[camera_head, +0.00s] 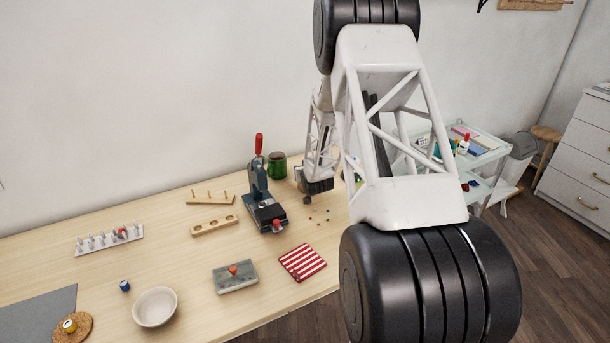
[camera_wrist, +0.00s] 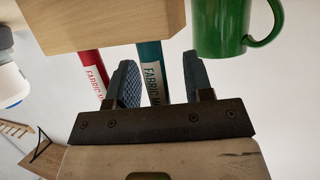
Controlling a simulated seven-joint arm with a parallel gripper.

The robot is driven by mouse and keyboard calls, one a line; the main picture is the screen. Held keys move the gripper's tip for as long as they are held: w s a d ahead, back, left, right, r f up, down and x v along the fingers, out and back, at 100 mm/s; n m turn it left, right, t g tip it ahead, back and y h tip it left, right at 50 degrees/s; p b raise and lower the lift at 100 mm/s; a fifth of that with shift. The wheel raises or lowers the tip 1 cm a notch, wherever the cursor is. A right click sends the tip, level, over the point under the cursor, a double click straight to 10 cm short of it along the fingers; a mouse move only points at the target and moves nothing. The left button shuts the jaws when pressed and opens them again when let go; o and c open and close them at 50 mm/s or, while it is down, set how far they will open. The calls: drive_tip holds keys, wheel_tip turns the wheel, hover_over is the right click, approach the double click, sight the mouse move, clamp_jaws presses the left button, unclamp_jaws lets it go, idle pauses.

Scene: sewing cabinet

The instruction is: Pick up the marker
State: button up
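In the wrist view a teal fabric marker (camera_wrist: 151,73) lies between the two fingers of my gripper (camera_wrist: 163,80). A gap shows between the marker and the right finger; the left finger is very near or touching it. A red fabric marker (camera_wrist: 93,72) is just outside the left finger. The far ends of both markers are hidden by a wooden block (camera_wrist: 115,22). In the head view my gripper (camera_head: 318,187) is low over the back of the table, beside the green mug (camera_head: 277,165); its fingers and the markers cannot be made out there.
The green mug (camera_wrist: 222,28) is close to the right finger in the wrist view. In the head view a press with a red handle (camera_head: 265,200) stands left of my gripper. Small beads, a striped cloth (camera_head: 302,262) and a bowl (camera_head: 155,307) are nearer the front. A cart (camera_head: 485,150) is at right.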

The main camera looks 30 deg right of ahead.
clamp_jaws()
drive_tip(key=shift+r, duration=0.1)
wheel_tip(320, 180, up, 10)
idle(0.8)
idle(0.5)
